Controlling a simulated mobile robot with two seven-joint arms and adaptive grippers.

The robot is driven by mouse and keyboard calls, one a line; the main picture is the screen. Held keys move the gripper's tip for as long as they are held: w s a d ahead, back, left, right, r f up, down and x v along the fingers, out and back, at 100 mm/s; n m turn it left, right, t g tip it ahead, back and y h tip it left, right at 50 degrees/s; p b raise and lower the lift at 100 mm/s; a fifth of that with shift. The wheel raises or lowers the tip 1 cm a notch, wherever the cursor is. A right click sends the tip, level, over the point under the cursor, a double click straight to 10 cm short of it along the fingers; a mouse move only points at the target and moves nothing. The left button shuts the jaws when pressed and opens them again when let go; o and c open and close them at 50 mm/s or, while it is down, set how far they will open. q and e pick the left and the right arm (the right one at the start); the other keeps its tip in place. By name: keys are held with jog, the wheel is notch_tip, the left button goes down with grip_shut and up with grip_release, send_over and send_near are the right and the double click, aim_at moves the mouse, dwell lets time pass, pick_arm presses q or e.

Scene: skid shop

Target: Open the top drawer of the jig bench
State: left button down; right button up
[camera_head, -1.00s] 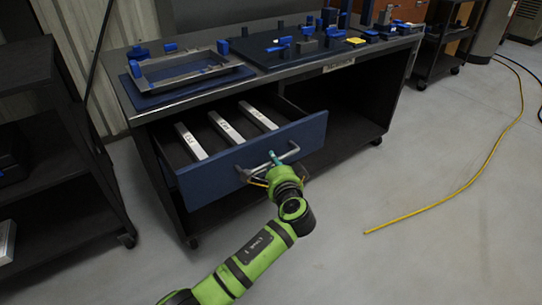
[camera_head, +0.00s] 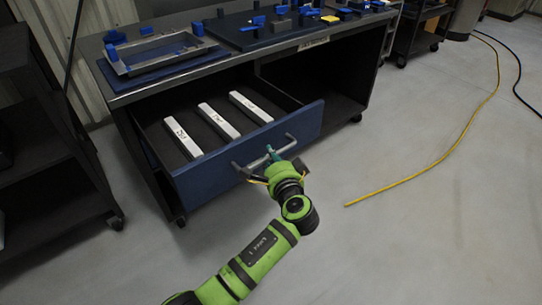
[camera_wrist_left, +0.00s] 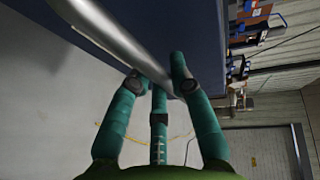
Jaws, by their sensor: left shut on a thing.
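The jig bench (camera_head: 120,101) is a dark cabinet with a metal-edged top. Its blue-fronted top drawer (camera_head: 205,183) stands well out from the bench, with several pale labelled bars (camera_head: 219,121) lying inside. My left gripper (camera_head: 273,156) is at the drawer's metal bar handle (camera_head: 290,145). In the left wrist view the teal fingers (camera_wrist_left: 160,80) are closed around the handle (camera_wrist_left: 118,38), against the blue drawer front (camera_wrist_left: 205,35). My right gripper is in neither view.
A metal frame on a blue plate (camera_head: 158,55) and a dark board with blue fixtures (camera_head: 250,35) sit on the bench top. A black shelf cart (camera_head: 50,140) stands at the left.

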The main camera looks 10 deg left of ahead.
pick_arm(q)
jog(key=c, duration=1.1)
grip_release()
jog(key=v, duration=1.2)
jog(key=shift+f, duration=0.1)
